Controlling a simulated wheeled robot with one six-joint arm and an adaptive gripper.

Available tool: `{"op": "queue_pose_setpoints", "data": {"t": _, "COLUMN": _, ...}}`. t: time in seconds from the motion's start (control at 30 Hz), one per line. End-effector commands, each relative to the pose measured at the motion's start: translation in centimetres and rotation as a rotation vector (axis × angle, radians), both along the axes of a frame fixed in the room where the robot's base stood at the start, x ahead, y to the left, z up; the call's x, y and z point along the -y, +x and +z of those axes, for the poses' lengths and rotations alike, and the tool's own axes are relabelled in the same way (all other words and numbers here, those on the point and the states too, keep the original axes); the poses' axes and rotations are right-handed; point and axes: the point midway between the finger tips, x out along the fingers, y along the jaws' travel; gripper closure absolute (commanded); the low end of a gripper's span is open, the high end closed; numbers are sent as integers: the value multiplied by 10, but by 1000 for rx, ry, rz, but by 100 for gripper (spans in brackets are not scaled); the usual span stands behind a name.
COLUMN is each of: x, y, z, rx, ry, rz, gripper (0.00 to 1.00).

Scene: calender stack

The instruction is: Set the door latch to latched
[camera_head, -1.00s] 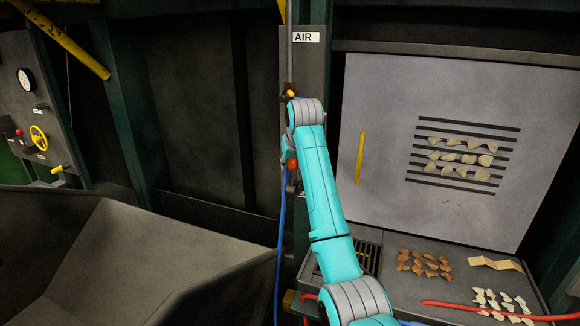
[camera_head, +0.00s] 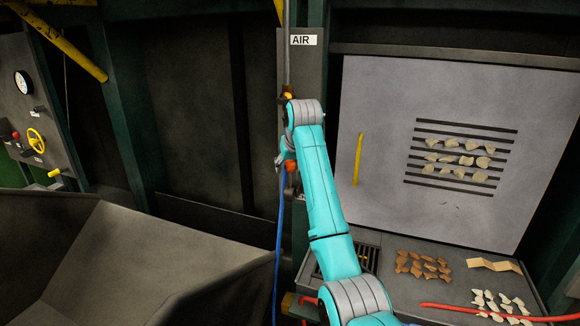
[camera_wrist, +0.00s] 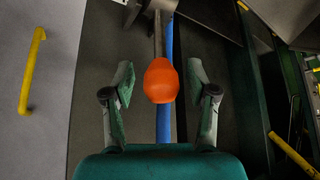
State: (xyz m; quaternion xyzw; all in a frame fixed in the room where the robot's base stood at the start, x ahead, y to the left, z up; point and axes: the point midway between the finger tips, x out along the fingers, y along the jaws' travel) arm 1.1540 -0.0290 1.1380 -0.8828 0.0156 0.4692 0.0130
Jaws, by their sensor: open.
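My gripper (camera_wrist: 161,97) is open. Its two green-padded fingers stand on either side of an orange rounded knob (camera_wrist: 161,81), with a gap on each side. A grey rod and a blue hose line up behind the knob in the wrist view. The knob also shows as an orange spot (camera_head: 291,166) beside my arm in the head view, near the post labelled AIR (camera_head: 303,39). A grey slotted door panel (camera_head: 385,105) with a vertical yellow handle (camera_head: 358,159) stands at right. I cannot tell which part is the latch or how it is set.
A ledge below the panel holds brown pieces (camera_head: 422,265), white pieces and a red hose (camera_head: 480,311). A blue hose (camera_head: 278,255) hangs beside my arm. A grey sloped hopper (camera_head: 140,250) fills the lower left. A control panel with a yellow wheel (camera_head: 36,141) stands far left.

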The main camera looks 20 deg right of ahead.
Motion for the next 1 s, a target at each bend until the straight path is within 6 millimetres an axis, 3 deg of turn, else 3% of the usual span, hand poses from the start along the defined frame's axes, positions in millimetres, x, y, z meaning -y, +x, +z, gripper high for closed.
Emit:
{"op": "queue_pose_setpoints", "data": {"t": 0.17, "x": 0, "y": -8, "z": 14, "rx": 3, "ry": 0, "rz": 0, "gripper": 42}}
{"op": "queue_pose_setpoints", "data": {"t": 0.6, "x": -1, "y": -53, "z": 81, "rx": 3, "ry": 0, "rz": 0, "gripper": 42}}
{"op": "queue_pose_setpoints", "data": {"t": 0.8, "x": -1, "y": -64, "z": 96, "rx": 1, "ry": 0, "rz": 0, "gripper": 42}}
{"op": "queue_pose_setpoints", "data": {"t": 1.0, "x": -1, "y": -67, "z": 99, "rx": 0, "ry": 0, "rz": 0, "gripper": 42}}
